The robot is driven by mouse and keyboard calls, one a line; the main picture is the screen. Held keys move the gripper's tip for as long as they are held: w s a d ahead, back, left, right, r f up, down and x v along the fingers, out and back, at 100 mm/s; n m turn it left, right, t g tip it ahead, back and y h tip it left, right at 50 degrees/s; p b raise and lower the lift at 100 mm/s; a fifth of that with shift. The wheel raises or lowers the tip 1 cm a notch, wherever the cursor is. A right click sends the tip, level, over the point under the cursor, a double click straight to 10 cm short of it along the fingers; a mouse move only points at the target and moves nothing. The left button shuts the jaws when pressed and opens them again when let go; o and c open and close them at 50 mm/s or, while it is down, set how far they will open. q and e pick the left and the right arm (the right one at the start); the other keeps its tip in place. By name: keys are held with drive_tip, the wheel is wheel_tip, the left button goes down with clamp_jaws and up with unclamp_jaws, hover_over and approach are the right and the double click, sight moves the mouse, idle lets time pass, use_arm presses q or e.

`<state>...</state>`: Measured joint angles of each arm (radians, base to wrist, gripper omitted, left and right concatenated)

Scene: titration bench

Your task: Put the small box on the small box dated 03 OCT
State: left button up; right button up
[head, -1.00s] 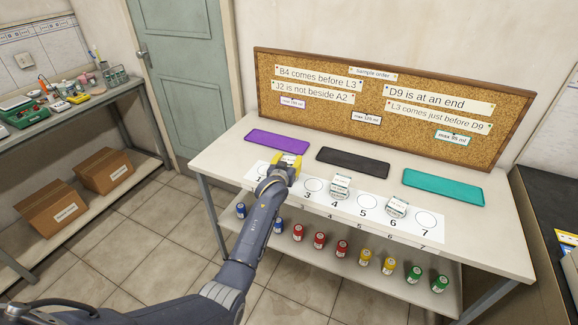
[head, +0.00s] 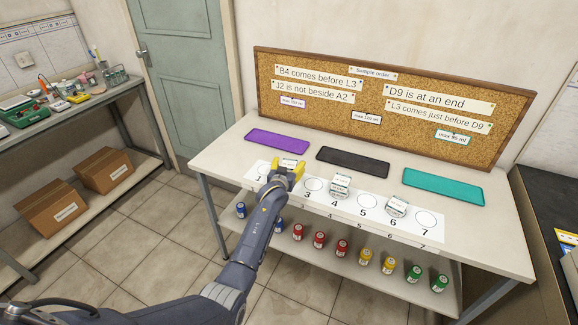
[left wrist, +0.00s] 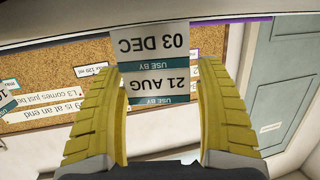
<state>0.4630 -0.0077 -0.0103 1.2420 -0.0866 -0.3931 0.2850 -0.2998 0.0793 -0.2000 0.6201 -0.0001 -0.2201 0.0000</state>
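My left gripper (head: 287,169) is over the near left part of the bench, around spot 2. Its yellow fingers lie close along both sides of a small white box (head: 289,162). In the upside-down left wrist view this box (left wrist: 160,82) reads 21 AUG, with a teal USE BY strip. A second small box (left wrist: 155,42) beneath it reads 03 DEC; whether they touch is unclear. More small boxes stand on spot 4 (head: 340,184) and spot 6 (head: 397,206), dates too small to read. My right gripper is out of view.
A white numbered strip (head: 372,205) runs along the bench. Purple (head: 277,141), black (head: 352,162) and teal (head: 443,187) mats lie behind it. A corkboard (head: 390,105) stands at the back. Several capped bottles (head: 342,249) stand on the shelf below. Spots 3, 5 and 7 look empty.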

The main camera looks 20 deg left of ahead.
use_arm(q)
drive_tip(key=s+r, duration=0.3)
drive_tip(key=s, duration=1.4)
drive_tip(key=s+d+f+m+g, duration=0.1)
drive_tip(key=s+f+g, duration=0.15)
drive_tip(key=f, duration=0.95)
drive_tip(key=s+d+f+m+g, duration=0.15)
drive_tip(key=s+f, duration=0.25)
drive_tip(key=f, duration=0.8)
drive_tip(key=s+f+g+h, duration=0.1)
drive_tip(key=s+f+g, duration=0.2)
drive_tip(key=s+f, duration=1.2)
drive_tip(key=s+a+f+g, duration=0.1)
drive_tip(key=s+f+g, duration=0.1)
drive_tip(key=s+f, duration=0.7)
drive_tip(key=s+a+f+m+g, duration=0.1)
drive_tip(key=s+f+g, duration=0.2)
drive_tip(key=s+f, duration=0.7)
drive_tip(key=s, duration=0.7)
drive_tip(key=shift+s, duration=0.4)
drive_tip(key=shift+o, duration=0.7)
drive_tip(key=s+a+f+g, duration=0.2)
drive_tip(key=s+f, duration=0.1)
drive_tip(key=s, duration=1.1)
drive_tip(key=shift+m, duration=0.45)
drive_tip(key=shift+f, duration=0.1)
